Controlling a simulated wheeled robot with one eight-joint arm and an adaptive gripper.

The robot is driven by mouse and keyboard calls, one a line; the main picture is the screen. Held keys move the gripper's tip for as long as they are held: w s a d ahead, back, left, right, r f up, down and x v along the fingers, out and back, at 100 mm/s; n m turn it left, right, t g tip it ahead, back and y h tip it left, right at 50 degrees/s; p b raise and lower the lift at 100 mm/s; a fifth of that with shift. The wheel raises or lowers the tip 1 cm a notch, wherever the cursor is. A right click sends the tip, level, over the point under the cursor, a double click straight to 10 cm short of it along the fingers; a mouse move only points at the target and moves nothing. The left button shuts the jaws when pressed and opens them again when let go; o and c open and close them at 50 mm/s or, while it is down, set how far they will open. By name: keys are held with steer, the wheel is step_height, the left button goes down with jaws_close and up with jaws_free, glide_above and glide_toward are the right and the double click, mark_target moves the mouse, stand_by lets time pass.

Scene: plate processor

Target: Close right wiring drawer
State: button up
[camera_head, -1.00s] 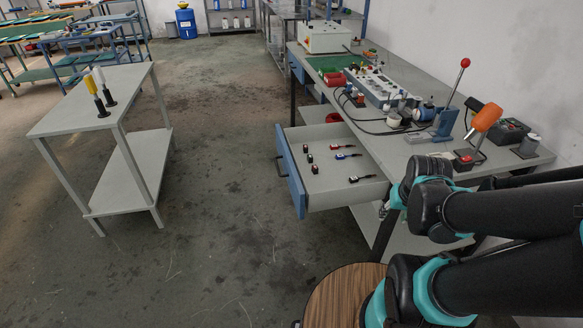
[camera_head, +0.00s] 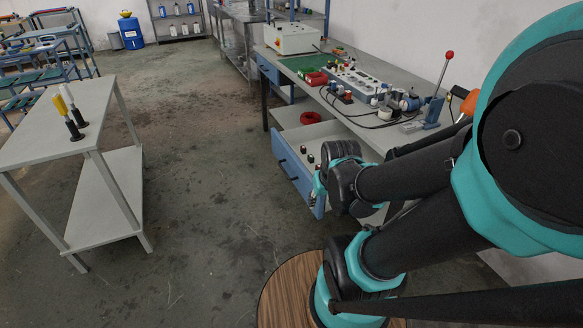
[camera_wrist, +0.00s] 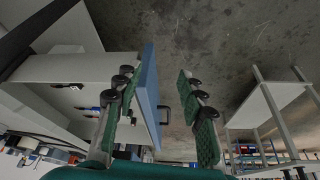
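The right wiring drawer (camera_head: 291,167) stands pulled out under the workbench, its blue front facing left; my arm hides much of it. Several small connectors lie inside. In the wrist view, its blue front (camera_wrist: 148,90) shows edge-on, with a dark handle (camera_wrist: 163,114) on its outer side. My gripper (camera_wrist: 157,78) is open, with its green-padded fingers spread on either side of the drawer front in the picture. I see no clear contact, and the depth between them is hard to tell.
The workbench top (camera_head: 395,137) holds a power strip, cables and a lever device. A closed blue drawer (camera_head: 268,70) is at the bench's far end. A grey side table (camera_head: 50,130) with two upright tools stands left. Open floor lies between.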

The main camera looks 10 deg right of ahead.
steer(key=shift+w+r, duration=0.1)
steer(key=shift+w, duration=0.1)
steer(key=shift+c, duration=1.2)
steer(key=w+n, duration=0.1)
steer(key=w+a+r+n, duration=0.1)
steer(key=w+n, duration=0.1)
steer(key=w+a+n+g, duration=0.1)
steer(key=w, duration=0.1)
steer(key=shift+w+r+n, duration=0.15)
steer(key=shift+r+n, duration=0.25)
jaws_close()
steer(key=w+a+f+n+g+h, duration=0.1)
steer(key=w+a+n+g+h, duration=0.15)
steer(key=w+a+n, duration=1.3)
steer(key=w+d+f, duration=0.3)
steer(key=d+f, duration=0.5)
steer(key=f, duration=0.1)
steer(key=shift+f+n, duration=0.2)
steer(key=shift+n, duration=0.25)
